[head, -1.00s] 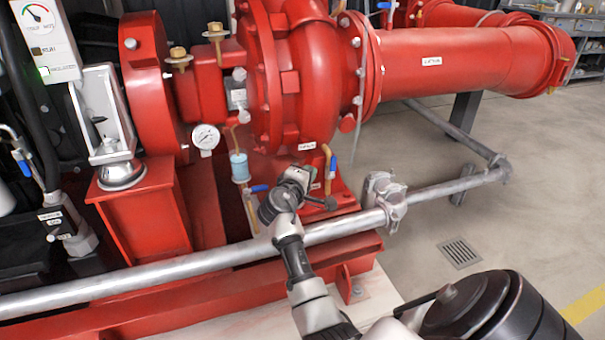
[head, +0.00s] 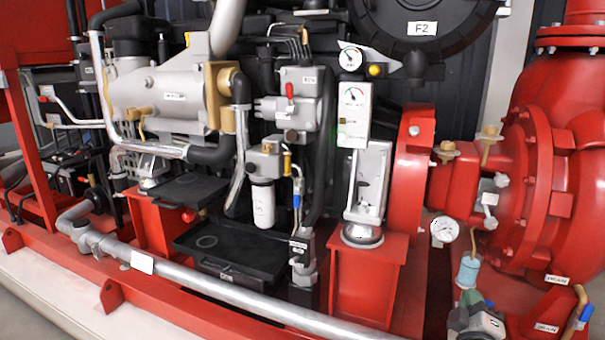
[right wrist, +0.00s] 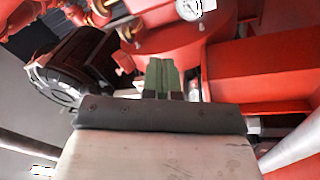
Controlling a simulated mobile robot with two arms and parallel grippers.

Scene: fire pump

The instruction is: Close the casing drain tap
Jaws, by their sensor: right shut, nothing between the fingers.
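A small brass tap (head: 581,304) with a blue-tipped lever shows at the lower right edge of the head view, low beside the red pump casing (head: 575,195). I cannot read its labels well enough to be sure it is the casing drain tap. My right gripper (head: 478,326) is at the bottom of the head view, left of this tap and apart from it in the picture. In the right wrist view its green fingers (right wrist: 163,76) are together and empty, pointing at red pump parts. I cannot make out the tap there. My left gripper is out of view.
A silver pipe (head: 230,292) runs along the front of the red base frame. A clear blue cup (head: 467,270) hangs below the round gauge (head: 444,230), just above my right gripper. A red pedestal (head: 368,285) stands to the left.

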